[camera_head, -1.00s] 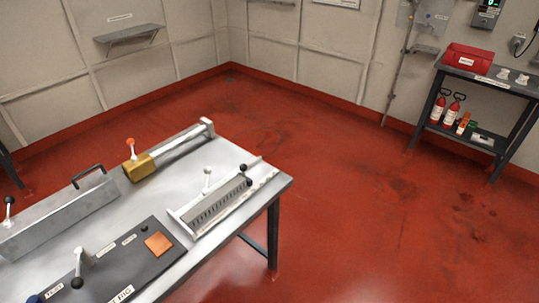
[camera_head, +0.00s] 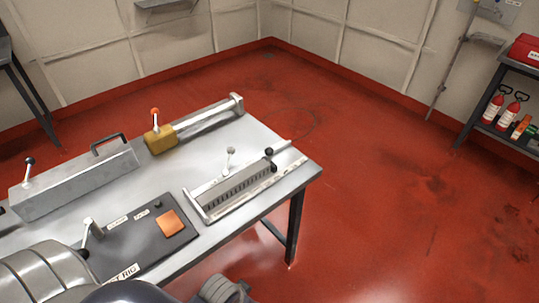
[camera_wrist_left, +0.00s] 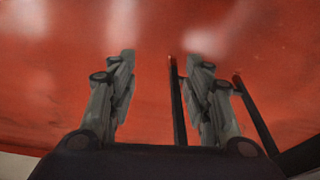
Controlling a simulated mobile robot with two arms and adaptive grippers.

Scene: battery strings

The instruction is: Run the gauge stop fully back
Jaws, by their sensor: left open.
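A brass-coloured block (camera_head: 160,140) with an orange-tipped lever sits at the left end of a metal rail (camera_head: 205,122) on the steel table's far side. Nearer the right edge lies a slotted rack (camera_head: 235,189) with a pale-knobbed upright handle (camera_head: 229,158) and dark knobs at its right end. I cannot tell for certain which is the gauge stop. My left gripper (camera_wrist_left: 160,85) is open and empty in the left wrist view, its fingers apart over red floor. In the head view, parts of my arm fill the bottom left edge. My right gripper is not in view.
A grey box (camera_head: 78,180) with a handle and a lever stands left on the table. A dark panel (camera_head: 135,242) with an orange square lies in front. The table's right edge (camera_head: 312,174) is clear, with open floor beyond. A shelf stand (camera_head: 478,112) is at far right.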

